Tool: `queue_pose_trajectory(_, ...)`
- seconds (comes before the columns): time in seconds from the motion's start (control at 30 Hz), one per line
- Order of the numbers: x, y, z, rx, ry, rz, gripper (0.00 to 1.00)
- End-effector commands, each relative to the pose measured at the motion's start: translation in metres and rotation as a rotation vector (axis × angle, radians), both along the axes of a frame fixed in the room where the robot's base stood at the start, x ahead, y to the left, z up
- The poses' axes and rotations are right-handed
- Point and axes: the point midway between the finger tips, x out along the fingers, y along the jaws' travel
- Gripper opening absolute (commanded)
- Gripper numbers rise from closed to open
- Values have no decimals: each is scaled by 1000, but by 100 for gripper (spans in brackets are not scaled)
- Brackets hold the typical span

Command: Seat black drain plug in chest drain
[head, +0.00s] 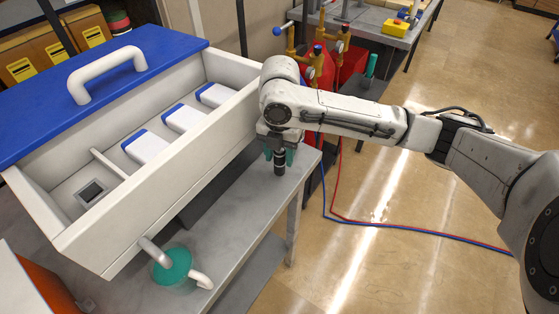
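The black drain plug (280,163) is a short dark cylinder with lighter bands. It hangs upright between the teal fingers of my gripper (279,155), which appears shut on its upper part. My gripper is outside the white chest (160,185), by its right end and over the grey table. The chest is open at the top. A dark square opening in a grey frame, likely the drain (91,192), lies in the chest floor at the left end. The plug's top is hidden by the gripper.
The chest's blue lid (30,125) with a white handle is behind the opening. White blue-edged blocks (147,147) and a low divider (108,163) stand inside. A white pipe and teal round part (172,265) sit below the front wall. The grey table (245,200) has bare space.

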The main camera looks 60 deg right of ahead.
Motion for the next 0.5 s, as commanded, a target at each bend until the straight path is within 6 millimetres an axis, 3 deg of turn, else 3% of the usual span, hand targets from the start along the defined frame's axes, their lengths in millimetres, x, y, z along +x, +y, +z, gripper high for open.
queue_pose_trajectory(0.43,0,0,0,0,0,0,2)
queue_pose_trajectory(0.5,0,0,0,-1,0,0,0)
